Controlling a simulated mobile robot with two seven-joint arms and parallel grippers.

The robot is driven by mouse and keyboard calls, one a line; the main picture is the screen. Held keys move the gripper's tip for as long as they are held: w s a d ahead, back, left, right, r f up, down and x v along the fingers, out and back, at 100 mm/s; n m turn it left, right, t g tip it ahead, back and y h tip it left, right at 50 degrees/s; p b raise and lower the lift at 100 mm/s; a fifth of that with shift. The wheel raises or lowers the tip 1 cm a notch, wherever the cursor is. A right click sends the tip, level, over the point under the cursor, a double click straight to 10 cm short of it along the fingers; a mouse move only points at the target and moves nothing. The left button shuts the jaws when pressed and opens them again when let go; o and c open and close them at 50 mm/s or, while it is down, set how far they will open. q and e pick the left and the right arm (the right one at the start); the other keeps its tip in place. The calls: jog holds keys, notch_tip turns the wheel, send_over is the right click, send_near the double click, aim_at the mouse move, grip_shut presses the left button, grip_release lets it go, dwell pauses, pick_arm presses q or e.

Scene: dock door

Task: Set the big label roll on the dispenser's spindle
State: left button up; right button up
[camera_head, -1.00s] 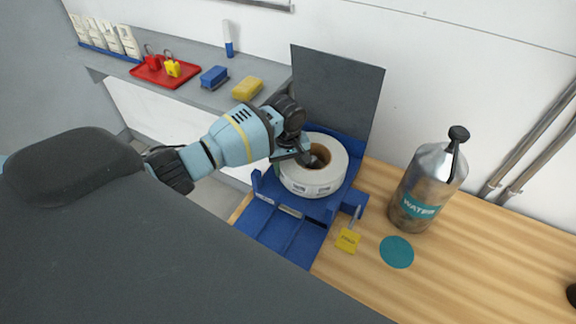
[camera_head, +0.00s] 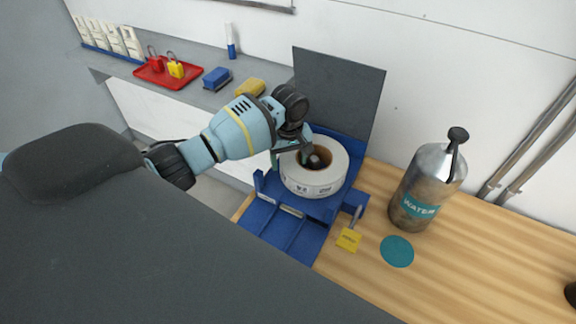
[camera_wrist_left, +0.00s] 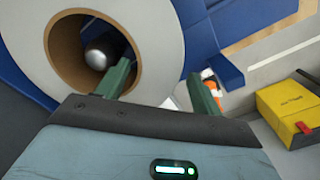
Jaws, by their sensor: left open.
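The big white label roll (camera_head: 316,181) lies flat on the blue dispenser (camera_head: 287,222), its brown core facing up. The dark, rounded top of the spindle (camera_head: 317,161) shows inside the core, so the roll is around it. It also shows in the left wrist view (camera_wrist_left: 101,52), off-centre in the core. My left gripper (camera_head: 289,160) is open at the roll's left side. In the left wrist view its green fingers (camera_wrist_left: 161,80) are apart, one by the core opening and one beyond the roll's outer edge. Contact cannot be told. My right gripper is out of view.
A dark upright panel (camera_head: 339,92) stands behind the roll. A metal water bottle (camera_head: 430,182), a teal disc (camera_head: 397,252) and a yellow tag (camera_head: 348,240) are to the right. A grey shelf (camera_head: 205,96) holds a red tray (camera_head: 165,73) and blocks.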

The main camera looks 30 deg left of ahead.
pick_arm(q)
notch_tip(320, 180, up, 9)
jog(key=p, duration=0.1)
jog(key=shift+f, duration=0.1)
dwell(1.2)
